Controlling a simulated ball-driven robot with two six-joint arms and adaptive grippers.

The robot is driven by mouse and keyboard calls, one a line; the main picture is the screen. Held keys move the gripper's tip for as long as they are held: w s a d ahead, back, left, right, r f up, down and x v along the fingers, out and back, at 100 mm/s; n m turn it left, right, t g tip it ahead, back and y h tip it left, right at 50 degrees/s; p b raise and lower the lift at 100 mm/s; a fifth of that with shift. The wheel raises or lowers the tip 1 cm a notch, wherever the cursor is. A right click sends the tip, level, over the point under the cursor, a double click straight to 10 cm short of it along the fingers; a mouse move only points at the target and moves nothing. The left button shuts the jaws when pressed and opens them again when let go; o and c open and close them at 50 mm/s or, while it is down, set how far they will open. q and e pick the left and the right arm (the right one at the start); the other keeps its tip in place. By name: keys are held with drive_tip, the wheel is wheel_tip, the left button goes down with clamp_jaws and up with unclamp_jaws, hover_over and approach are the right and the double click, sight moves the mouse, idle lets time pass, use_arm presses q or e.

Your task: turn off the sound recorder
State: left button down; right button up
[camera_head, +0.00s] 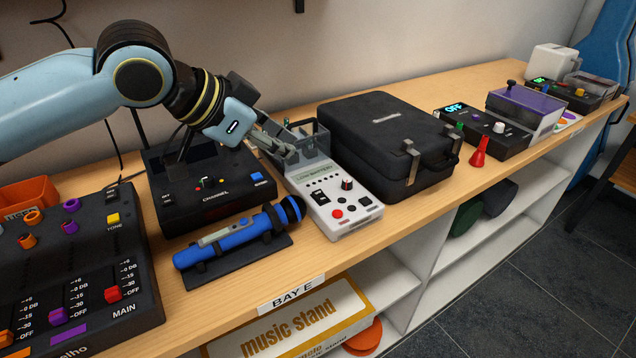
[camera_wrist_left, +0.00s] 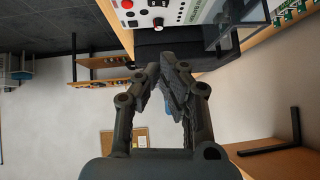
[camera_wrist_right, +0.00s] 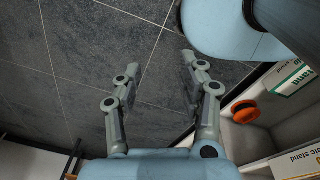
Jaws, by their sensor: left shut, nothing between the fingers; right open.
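No label that I can read names the sound recorder, so I cannot tell for certain which device it is. A white device (camera_head: 340,207) with a small green-grey display, a red-and-black knob, a red button and black switches lies at the shelf's front middle; part of it shows at the top of the left wrist view (camera_wrist_left: 172,14). My left gripper (camera_head: 289,152) is shut and empty above the device's back end, in front of a clear-walled box (camera_head: 318,142). My right gripper (camera_wrist_right: 162,66) is open and empty, over dark floor tiles in its wrist view.
A black case (camera_head: 385,130) stands right of the white device. A blue microphone (camera_head: 230,238) on a black stand, a black channel box (camera_head: 190,205) and a mixer (camera_head: 75,265) stand left. Farther right are a black device with a lit OFF display (camera_head: 480,133) and a red cone (camera_head: 479,153).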

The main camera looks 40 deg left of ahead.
use_arm(q)
hover_over(317, 197)
drive_tip(key=f, duration=0.6)
drive_tip(key=shift+s+d+f+b, duration=0.2)
drive_tip(key=shift+d+f+b, duration=0.1)
drive_tip(key=shift+f, duration=0.1)
drive_tip(key=f, duration=0.3)
drive_tip(key=shift+w+a+f, duration=0.15)
drive_tip(key=shift+a+f, duration=0.05)
drive_tip(key=shift+a, duration=0.05)
drive_tip(key=shift+f, duration=0.4)
use_arm(e)
drive_tip(key=shift+w+d+f, duration=0.2)
drive_tip(key=shift+w+d, duration=0.25)
use_arm(q)
drive_tip(key=shift+a+f, duration=0.2)
drive_tip(key=shift+f, duration=0.05)
use_arm(e)
drive_tip(key=shift+r, duration=0.1)
use_arm(q)
drive_tip(key=shift+d+p, duration=0.1)
drive_tip(key=shift+p, duration=0.2)
use_arm(e)
drive_tip(key=shift+r, duration=0.1)
